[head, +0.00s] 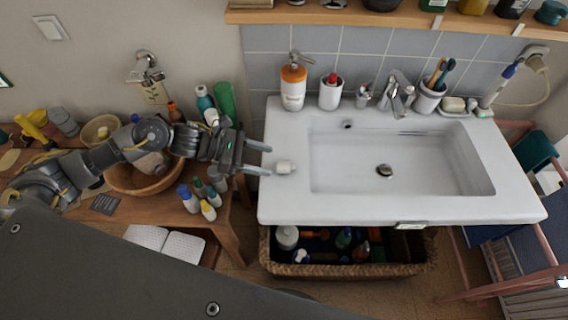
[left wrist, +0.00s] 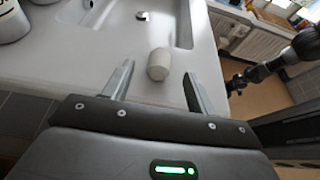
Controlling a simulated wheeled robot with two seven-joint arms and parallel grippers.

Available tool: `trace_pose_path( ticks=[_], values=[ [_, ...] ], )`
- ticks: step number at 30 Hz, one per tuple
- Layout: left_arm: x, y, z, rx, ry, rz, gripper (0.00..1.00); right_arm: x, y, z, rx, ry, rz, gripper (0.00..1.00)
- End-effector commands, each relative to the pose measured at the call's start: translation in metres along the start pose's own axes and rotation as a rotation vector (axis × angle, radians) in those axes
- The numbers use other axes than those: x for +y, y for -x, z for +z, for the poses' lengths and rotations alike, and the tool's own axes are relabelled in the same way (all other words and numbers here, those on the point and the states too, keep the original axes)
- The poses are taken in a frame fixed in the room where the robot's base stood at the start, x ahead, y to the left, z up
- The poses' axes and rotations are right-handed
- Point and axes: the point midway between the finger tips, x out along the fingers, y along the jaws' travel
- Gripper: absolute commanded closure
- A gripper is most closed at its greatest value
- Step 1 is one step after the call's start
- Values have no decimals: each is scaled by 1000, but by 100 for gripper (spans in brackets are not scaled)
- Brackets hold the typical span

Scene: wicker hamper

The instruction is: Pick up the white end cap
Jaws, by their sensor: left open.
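The white end cap (head: 286,168) is a short white cylinder on the left rim of the white sink, left of the basin. In the left wrist view the end cap (left wrist: 159,64) lies just past my fingertips, between their lines and nearer the right finger. My left gripper (head: 268,160) is open, reaching in from the left over the sink's left edge, its fingers pointing at the cap. The left wrist view also shows the open left gripper (left wrist: 158,82) with nothing between its fingers. My right gripper is not in view.
The sink (head: 400,209) has an orange-topped soap dispenser (head: 293,88) and other toiletries along its back rim. A wicker hamper (head: 345,270) with bottles stands below. A wooden table (head: 140,205) with a bowl and several bottles is at left. The basin is empty.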

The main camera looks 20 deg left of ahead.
Motion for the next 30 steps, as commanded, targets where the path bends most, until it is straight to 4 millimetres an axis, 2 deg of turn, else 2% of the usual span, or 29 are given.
trace_pose_path(
  ticks=[5, 9, 13, 22, 23, 30],
  values=[
    [0, -8, 1, 0, 4, -2, 43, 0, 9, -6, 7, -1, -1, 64],
    [-1, -30, -2, -2, 6, -4, 43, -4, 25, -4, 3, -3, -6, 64],
    [0, -46, -5, -1, 2, -2, 43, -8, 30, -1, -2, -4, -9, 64],
    [0, -53, -8, 1, 1, -2, 43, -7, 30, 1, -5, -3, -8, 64],
    [0, -53, -8, 1, 1, -2, 44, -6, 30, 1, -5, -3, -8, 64],
    [0, -53, -8, 0, 0, -2, 75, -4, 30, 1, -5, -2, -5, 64]
  ],
)
